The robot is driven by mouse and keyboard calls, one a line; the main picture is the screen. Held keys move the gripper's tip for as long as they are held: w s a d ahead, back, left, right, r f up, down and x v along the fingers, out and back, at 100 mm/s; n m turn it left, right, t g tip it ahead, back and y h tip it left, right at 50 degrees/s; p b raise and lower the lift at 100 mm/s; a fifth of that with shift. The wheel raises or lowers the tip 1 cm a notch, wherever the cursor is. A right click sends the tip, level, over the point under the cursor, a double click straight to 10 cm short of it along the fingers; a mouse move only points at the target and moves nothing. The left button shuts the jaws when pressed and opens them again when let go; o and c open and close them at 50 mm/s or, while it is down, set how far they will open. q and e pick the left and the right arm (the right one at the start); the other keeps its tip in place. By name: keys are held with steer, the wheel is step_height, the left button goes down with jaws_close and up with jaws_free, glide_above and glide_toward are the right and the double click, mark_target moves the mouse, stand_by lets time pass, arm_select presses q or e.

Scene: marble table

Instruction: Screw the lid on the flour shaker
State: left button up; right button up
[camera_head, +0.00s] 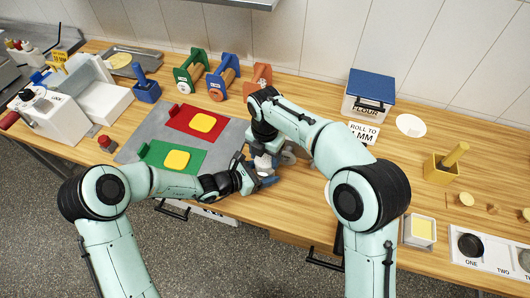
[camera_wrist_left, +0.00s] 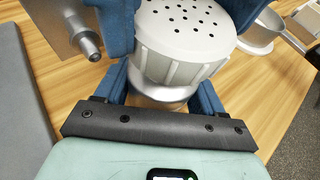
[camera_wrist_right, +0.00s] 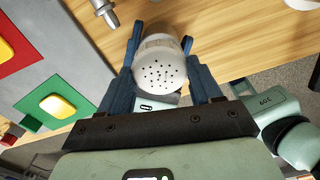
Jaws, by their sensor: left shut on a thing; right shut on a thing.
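The flour shaker (camera_head: 263,162) is between both grippers over the front middle of the table, mostly hidden in the head view. Its pale, ribbed lid (camera_wrist_left: 185,35) with small holes sits over the metallic body (camera_wrist_left: 160,92) in the left wrist view; I cannot tell how tightly. The holed lid also shows in the right wrist view (camera_wrist_right: 160,76). My left gripper (camera_head: 259,173) has its blue fingers closed around the shaker body. My right gripper (camera_wrist_right: 160,65) comes from above, its blue fingers on both sides of the lid; its exact contact is partly hidden.
A grey mat with a red board (camera_head: 190,118) and a green board (camera_head: 160,152) lies left of the grippers. A flour bin (camera_head: 368,95) with a blue lid stands behind. A metal pan-like item (camera_wrist_left: 262,35) is close by. The table's front edge is near.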

steer(key=shift+f, duration=0.7)
stand_by(0.5)
steer(key=m, duration=1.3)
steer(key=o, duration=1)
steer(key=shift+r, duration=2.3)
